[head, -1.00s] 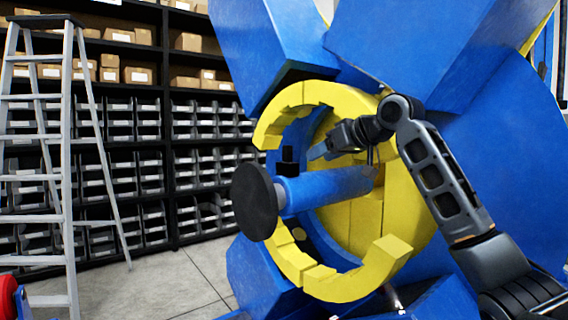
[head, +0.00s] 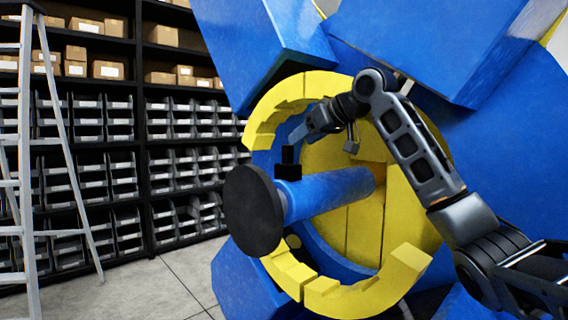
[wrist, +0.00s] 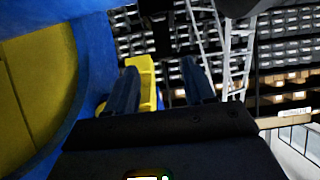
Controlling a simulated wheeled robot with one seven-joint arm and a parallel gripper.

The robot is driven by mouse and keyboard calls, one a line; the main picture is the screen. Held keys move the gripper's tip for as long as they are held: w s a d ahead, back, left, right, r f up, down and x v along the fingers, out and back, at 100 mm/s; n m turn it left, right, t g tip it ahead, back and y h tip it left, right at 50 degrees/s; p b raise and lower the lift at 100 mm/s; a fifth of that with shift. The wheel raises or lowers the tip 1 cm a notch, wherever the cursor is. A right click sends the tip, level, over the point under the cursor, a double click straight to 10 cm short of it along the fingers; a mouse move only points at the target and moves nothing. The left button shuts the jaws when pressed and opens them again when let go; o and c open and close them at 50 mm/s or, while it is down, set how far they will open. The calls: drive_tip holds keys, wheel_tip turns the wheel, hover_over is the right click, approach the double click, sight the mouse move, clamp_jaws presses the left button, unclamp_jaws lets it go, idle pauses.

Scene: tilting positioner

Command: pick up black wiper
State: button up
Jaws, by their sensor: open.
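The black wiper (head: 288,164) looks like a small dark block with a narrower upright part. It stands on top of the blue cylinder (head: 325,195), near the cylinder's black end disc (head: 253,210). My gripper (head: 300,133) is just above and slightly right of the wiper in the head view, apart from it as far as I can tell. In the wrist view the two fingers (wrist: 159,68) are spread with nothing between them. A dark shape beyond the fingertips (wrist: 158,30) may be the wiper, but it is too dark to be sure.
A yellow segmented ring (head: 320,300) surrounds the cylinder, with large blue panels (head: 255,50) around it. A ladder (head: 28,180) and shelves of bins (head: 110,130) stand at the left. Floor (head: 170,285) shows clear at lower left.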

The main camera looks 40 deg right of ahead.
sight(288, 149)
drive_tip(key=x, duration=0.7)
drive_tip(key=shift+a, duration=0.35)
